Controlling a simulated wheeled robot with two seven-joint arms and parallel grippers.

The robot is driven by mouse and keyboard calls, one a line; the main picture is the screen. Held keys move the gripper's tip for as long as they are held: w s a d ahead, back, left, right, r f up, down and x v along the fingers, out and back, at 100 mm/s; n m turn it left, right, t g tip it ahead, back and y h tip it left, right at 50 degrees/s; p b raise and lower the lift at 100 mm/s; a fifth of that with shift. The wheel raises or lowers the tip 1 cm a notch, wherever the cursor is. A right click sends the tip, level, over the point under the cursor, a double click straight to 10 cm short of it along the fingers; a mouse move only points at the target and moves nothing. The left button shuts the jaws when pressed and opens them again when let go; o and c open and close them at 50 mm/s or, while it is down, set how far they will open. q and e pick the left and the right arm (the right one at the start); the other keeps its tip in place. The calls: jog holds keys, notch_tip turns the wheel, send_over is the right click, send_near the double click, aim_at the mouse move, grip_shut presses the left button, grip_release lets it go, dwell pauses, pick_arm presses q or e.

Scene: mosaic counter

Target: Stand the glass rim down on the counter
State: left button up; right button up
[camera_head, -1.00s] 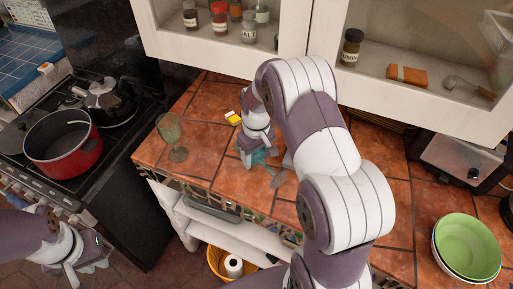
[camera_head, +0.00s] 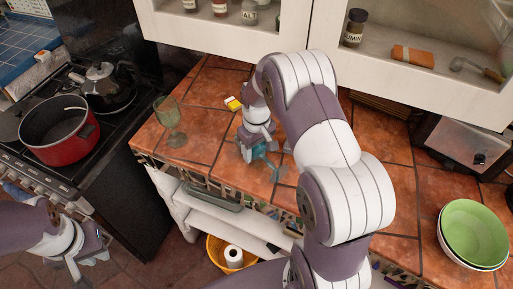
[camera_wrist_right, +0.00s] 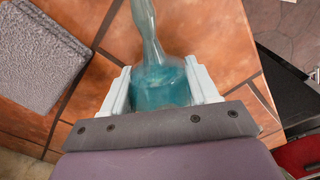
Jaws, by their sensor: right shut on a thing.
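A teal, see-through stemmed glass (camera_head: 267,159) is in my right gripper (camera_head: 255,154) over the middle of the counter (camera_head: 205,91). In the right wrist view, the fingers of my right gripper (camera_wrist_right: 160,88) are shut on the bowl of the teal glass (camera_wrist_right: 145,35), and its stem runs away from the gripper to the top edge. Its foot is out of that view. In the head view the glass looks tilted, with its stem toward the lower right; I cannot tell if it touches the tiles. My left gripper (camera_head: 86,257) hangs low at left over the floor, open and empty.
A green goblet (camera_head: 170,124) stands upright near the counter's left end. A yellow item (camera_head: 233,103) lies behind my right gripper. Green and white bowls (camera_head: 473,233) stand at right. A red pot (camera_head: 60,140) is on the stove. A grey textured block (camera_wrist_right: 35,50) lies beside the glass.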

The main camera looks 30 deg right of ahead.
jog(key=shift+f, duration=0.45)
jog(key=o, duration=1.3)
jog(key=shift+o, duration=0.2)
jog(key=shift+r, duration=0.1)
notch_tip(320, 180, up, 10)
jog(key=p, duration=0.8)
jog(key=shift+s, duration=0.1)
